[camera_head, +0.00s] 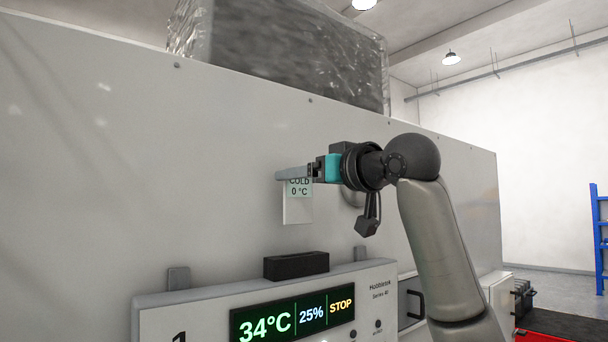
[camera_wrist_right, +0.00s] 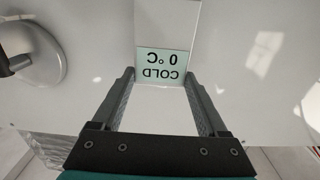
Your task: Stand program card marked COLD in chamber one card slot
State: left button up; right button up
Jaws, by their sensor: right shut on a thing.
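The program card (camera_head: 299,207) is white with a pale green band reading COLD 0 °C. It hangs upright below my right gripper (camera_head: 286,175), which is shut on its upper part. In the right wrist view the card (camera_wrist_right: 166,25) lies between the two fingers of the gripper (camera_wrist_right: 160,76), its lettering upside down. A black block (camera_head: 297,265), which looks like the card slot, sits on top of the control panel marked 1 (camera_head: 205,317). The card's lower edge is above the block and apart from it. Any opening in the block cannot be made out. My left gripper is not in view.
The display (camera_head: 292,315) reads 34°C, 25%, STOP. A grey tab (camera_head: 179,278) stands on the panel top left of the block. The large pale chamber wall (camera_head: 120,150) rises close behind. The space between card and block is clear.

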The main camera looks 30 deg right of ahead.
aim_at(299, 200)
jog(key=shift+f+b, duration=1.45)
jog(key=shift+f, duration=0.65)
jog(key=shift+p, duration=0.45)
jog(key=shift+f+b, duration=1.9)
jog(key=shift+f, duration=0.4)
jog(key=o, duration=1.2)
jog(key=shift+o, duration=0.2)
jog(key=s+d+b, duration=0.1)
jog(key=s+b, duration=0.2)
jog(key=s, duration=1.2)
jog(key=shift+b, duration=0.3)
jog(key=shift+s, duration=0.1)
